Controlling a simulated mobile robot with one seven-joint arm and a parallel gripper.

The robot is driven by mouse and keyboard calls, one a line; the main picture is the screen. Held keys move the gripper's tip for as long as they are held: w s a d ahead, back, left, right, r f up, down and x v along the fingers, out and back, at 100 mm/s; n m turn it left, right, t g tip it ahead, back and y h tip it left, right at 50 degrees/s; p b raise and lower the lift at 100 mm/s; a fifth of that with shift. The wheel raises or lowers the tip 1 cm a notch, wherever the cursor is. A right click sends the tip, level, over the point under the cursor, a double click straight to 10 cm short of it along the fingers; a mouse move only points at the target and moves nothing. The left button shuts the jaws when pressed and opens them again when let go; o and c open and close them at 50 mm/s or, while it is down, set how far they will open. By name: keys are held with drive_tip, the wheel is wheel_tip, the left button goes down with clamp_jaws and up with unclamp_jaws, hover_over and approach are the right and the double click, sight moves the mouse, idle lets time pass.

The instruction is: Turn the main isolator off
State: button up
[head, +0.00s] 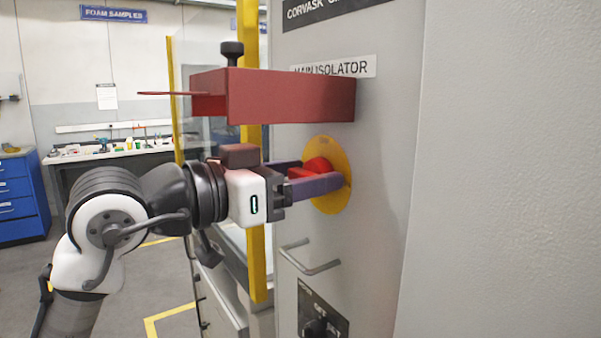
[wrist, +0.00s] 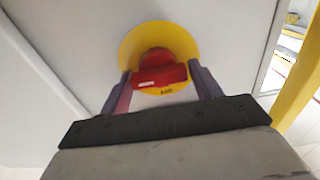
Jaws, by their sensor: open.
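The main isolator is a red rotary handle (head: 318,168) on a round yellow plate (head: 332,195), mounted on the grey cabinet face under a label reading "MAIN ISOLATOR" (head: 345,68). In the wrist view the red handle (wrist: 159,75) lies roughly crosswise, slightly tilted, on the yellow plate (wrist: 140,40). My gripper (head: 318,176) is at the handle, its purple fingers open. In the wrist view the fingers of my gripper (wrist: 163,88) stand on either side of the handle's ends. I cannot tell whether either finger touches it.
A dark red box-like guard (head: 290,95) juts out just above my gripper and the handle. Below are a metal pull handle (head: 308,258) and a black rotary switch (head: 318,326). A yellow post (head: 256,200) stands close behind my wrist. A workbench (head: 110,155) is at the far left.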

drive_tip(key=c, duration=0.6)
drive_tip(key=shift+c, duration=0.2)
